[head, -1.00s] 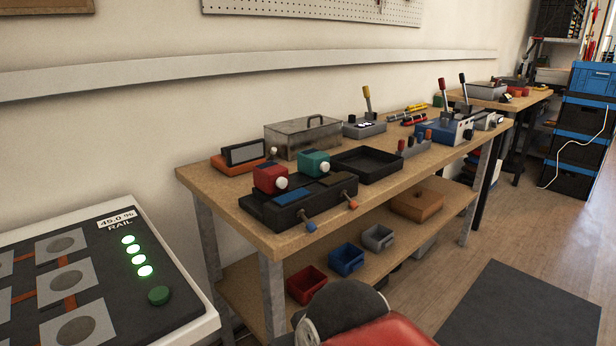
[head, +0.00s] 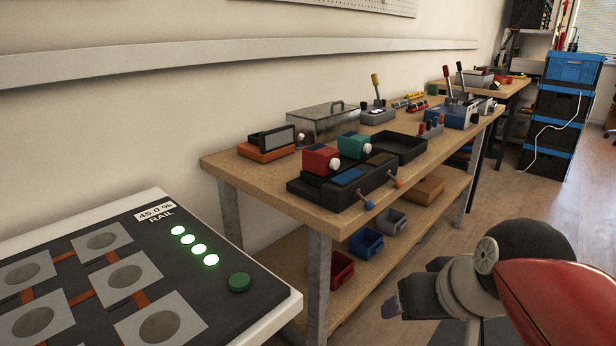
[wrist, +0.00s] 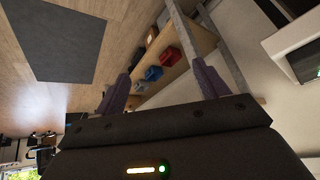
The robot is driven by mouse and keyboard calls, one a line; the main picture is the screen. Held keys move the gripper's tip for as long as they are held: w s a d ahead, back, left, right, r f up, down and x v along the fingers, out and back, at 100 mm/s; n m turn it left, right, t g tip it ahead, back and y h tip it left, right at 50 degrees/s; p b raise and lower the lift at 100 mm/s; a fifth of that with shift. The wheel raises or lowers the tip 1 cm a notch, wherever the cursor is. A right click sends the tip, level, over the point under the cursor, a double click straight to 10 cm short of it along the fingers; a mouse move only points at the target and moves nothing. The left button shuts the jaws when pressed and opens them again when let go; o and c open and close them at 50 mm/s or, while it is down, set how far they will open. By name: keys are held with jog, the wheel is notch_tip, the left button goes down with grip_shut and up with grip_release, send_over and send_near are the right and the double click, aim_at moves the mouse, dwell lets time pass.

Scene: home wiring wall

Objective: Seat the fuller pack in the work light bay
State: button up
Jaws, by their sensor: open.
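A red pack (head: 320,158) and a green pack (head: 354,145), each with a white knob, sit on a black dock (head: 318,192) at the bench's near end. The dock also has a blue pad (head: 347,176), an amber pad (head: 380,160) and two small levers in front. An orange-based unit with a tilted grey panel (head: 277,140) stands behind it, possibly the work light; its bay is not clear. Which pack is fuller cannot be told. My gripper (head: 388,311) is low in front of the bench, away from the packs. In the wrist view my gripper (wrist: 163,72) is open and empty.
A black tray (head: 399,148), a metal box (head: 322,124) and switch units share the wooden bench. A panel marked RAIL (head: 235,255) with several lit green lamps is at left. Blue-black crates (head: 555,115) stand far right.

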jog(key=w+a+r+n+t+y+b, duration=0.1)
jog(key=w+a+r+n+y+b, duration=0.15)
jog(key=w, duration=0.45)
jog(key=w+a+r+n+y+b, duration=0.1)
jog(key=w+a+r+y+b, duration=0.2)
jog(key=w, duration=0.4)
jog(key=n+t+y+b, duration=0.1)
jog(key=n+y+b, duration=0.2)
jog(key=n+b, duration=0.25)
send_near(326, 150)
jog(key=w+a+f, duration=0.2)
jog(key=shift+f+p, duration=0.4)
jog(key=shift+y, duration=0.25)
jog(key=x, duration=0.8)
jog(key=shift+a+r, duration=0.25)
jog(key=shift+r, duration=0.15)
jog(key=c, duration=1.4)
jog(key=shift+r, duration=0.15)
